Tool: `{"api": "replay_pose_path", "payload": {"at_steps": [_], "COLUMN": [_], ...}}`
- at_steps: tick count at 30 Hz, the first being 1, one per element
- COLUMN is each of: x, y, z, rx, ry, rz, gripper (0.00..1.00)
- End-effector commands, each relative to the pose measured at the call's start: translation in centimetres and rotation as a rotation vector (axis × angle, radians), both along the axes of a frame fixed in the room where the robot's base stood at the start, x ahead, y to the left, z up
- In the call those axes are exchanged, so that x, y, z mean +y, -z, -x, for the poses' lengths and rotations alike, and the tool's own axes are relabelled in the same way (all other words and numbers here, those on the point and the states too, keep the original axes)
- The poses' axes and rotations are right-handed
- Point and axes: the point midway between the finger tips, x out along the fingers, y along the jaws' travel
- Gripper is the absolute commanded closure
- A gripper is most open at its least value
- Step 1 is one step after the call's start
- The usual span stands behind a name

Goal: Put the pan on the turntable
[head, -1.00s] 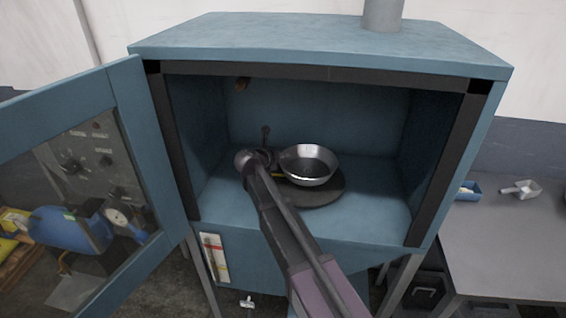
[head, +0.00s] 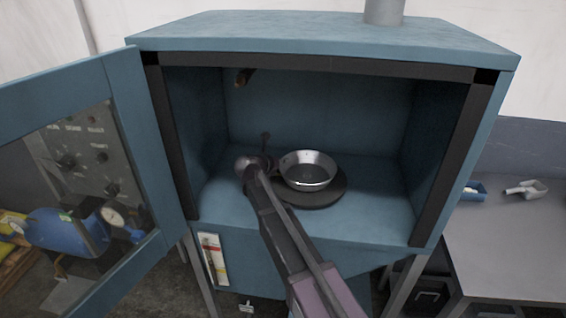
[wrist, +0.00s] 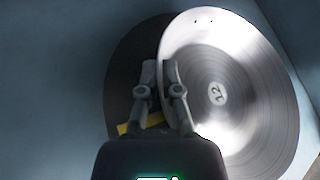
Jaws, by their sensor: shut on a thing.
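The pan (head: 309,173) is a round silver metal dish, upright, inside the blue cabinet. The turntable (head: 322,201) is a dark flat disc on the cabinet floor. The pan overlaps most of it in the head view; I cannot tell whether they touch. In the wrist view the pan (wrist: 235,120) shows a "12" mark inside, and part of the turntable (wrist: 122,75) shows to its left. My gripper (wrist: 160,68) is shut on the pan's left rim. In the head view my gripper (head: 268,164) is at the pan's left, partly hidden by my arm.
The blue cabinet (head: 300,30) is open at the front, with its windowed door (head: 122,70) swung out left. The cabinet floor (head: 385,205) right of the turntable is clear. A grey table (head: 510,250) with a scoop (head: 525,189) stands outside at right.

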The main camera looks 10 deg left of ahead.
Motion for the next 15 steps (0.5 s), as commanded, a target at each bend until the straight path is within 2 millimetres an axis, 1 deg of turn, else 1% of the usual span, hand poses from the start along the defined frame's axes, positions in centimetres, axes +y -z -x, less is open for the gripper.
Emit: {"api": "replay_pose_path", "payload": {"at_steps": [3,5,6,7,8,15], "x": [0.00,0.01,0.01,0.01,0.01,0.01], "y": [0.29,0.22,0.21,0.21,0.21,0.21], "z": [0.00,0.00,0.01,0.01,0.01,0.01], "rx": [0.000,0.000,0.000,0.000,0.000,0.000], "ry": [0.000,0.000,0.000,0.000,0.000,0.000], "rz": [0.002,0.000,0.000,0.000,0.000,0.000], "gripper": [1.00,0.82,0.71,0.62,0.57,0.57]}}
